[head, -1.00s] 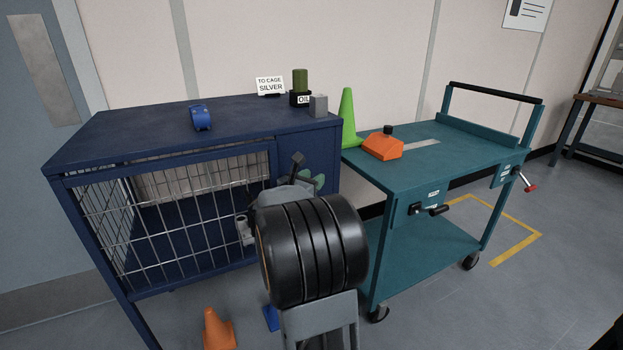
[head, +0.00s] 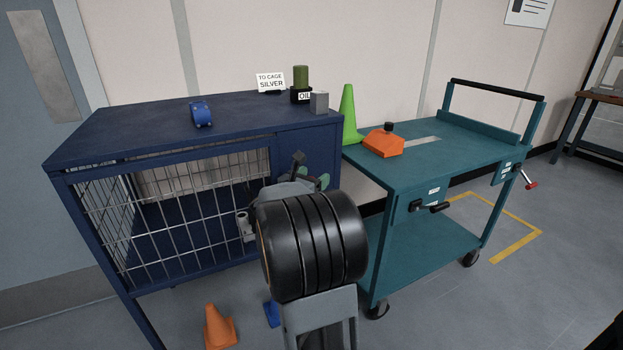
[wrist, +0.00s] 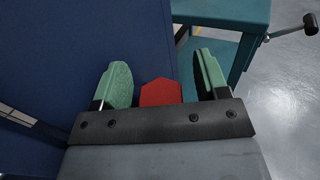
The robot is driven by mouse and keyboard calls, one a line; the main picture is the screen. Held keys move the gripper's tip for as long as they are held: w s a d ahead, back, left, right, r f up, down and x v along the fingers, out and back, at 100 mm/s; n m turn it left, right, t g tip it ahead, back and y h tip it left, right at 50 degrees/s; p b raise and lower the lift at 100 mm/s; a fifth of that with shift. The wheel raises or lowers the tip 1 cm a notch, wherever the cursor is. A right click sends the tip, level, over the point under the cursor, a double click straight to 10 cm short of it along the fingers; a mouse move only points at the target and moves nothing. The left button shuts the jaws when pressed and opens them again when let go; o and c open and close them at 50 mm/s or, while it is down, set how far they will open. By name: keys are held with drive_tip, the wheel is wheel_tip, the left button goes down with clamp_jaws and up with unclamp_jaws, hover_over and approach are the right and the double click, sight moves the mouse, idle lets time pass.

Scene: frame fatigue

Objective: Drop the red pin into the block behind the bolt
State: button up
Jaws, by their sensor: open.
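A red hexagonal piece (wrist: 160,93), likely the head of the red pin, shows between my gripper's two green fingers in the wrist view. My gripper (wrist: 162,88) is open, with a finger on each side of the red piece and visible gaps to both. In the head view my gripper (head: 317,182) is at the right front of the blue cage cabinet (head: 90,140), mostly hidden behind my arm. I cannot make out the bolt or the block; my arm covers that part of the front.
A teal cart (head: 450,160) stands close on the right, with a black-handled crank (head: 432,207) and a red-tipped lever (head: 531,186). A green cone (head: 349,115) and an orange box (head: 384,144) sit on it. An orange cone (head: 219,327) stands on the floor.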

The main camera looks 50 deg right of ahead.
drive_tip(key=shift+a, duration=0.1)
drive_tip(key=s+a+p, duration=0.1)
drive_tip(key=s+a, duration=0.1)
drive_tip(key=a, duration=1.1)
drive_tip(key=shift+a+p, duration=0.25)
drive_tip(key=shift+p, duration=0.1)
